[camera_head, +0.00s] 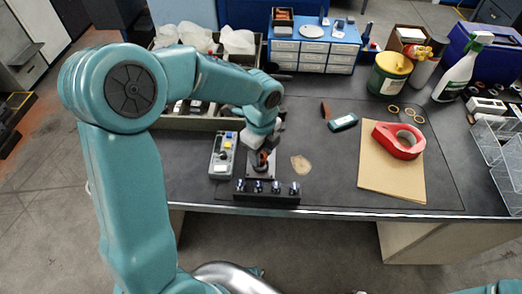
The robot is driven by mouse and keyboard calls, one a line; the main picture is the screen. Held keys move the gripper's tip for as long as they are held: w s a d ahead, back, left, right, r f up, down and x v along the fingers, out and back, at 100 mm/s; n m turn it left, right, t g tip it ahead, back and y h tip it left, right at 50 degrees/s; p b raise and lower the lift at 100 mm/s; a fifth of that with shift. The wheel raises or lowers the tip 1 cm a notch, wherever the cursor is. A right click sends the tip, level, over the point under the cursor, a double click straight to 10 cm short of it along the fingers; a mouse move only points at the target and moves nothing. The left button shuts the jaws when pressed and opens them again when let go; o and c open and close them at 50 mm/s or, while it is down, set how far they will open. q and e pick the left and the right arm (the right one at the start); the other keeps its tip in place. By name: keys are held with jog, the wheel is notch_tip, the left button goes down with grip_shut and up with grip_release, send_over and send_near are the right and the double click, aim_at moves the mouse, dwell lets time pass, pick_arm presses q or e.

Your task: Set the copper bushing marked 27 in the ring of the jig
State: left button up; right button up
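My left arm comes in from the left, and its gripper (261,158) points down over a small dark plate (260,174) that looks like the jig. A small reddish-brown spot shows at the fingertips; I cannot tell whether it is the copper bushing or part of the jig. The fingers are too small to show whether they are open or shut. The ring is not clearly visible, and no mark 27 is readable. A black rack (266,198) with several shiny-topped pegs stands just in front of the plate, at the bench's front edge. My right gripper is out of view.
A grey control box (222,156) stands left of the plate. A tan stain (300,165) is to its right. Red tape (398,140) lies on brown cardboard (385,185). A blue drawer unit (313,48) and a yellow-lidded tub (389,74) stand at the back.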

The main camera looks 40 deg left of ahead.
pick_arm(q)
jog(key=o, duration=0.3)
notch_tip(320, 180, up, 16)
jog(key=p, duration=0.2)
jog(key=shift+r, duration=0.15)
notch_tip(320, 180, up, 5)
jog(key=p, duration=0.5)
jog(key=shift+w, duration=0.1)
dwell(0.3)
jog(key=shift+s, duration=0.2)
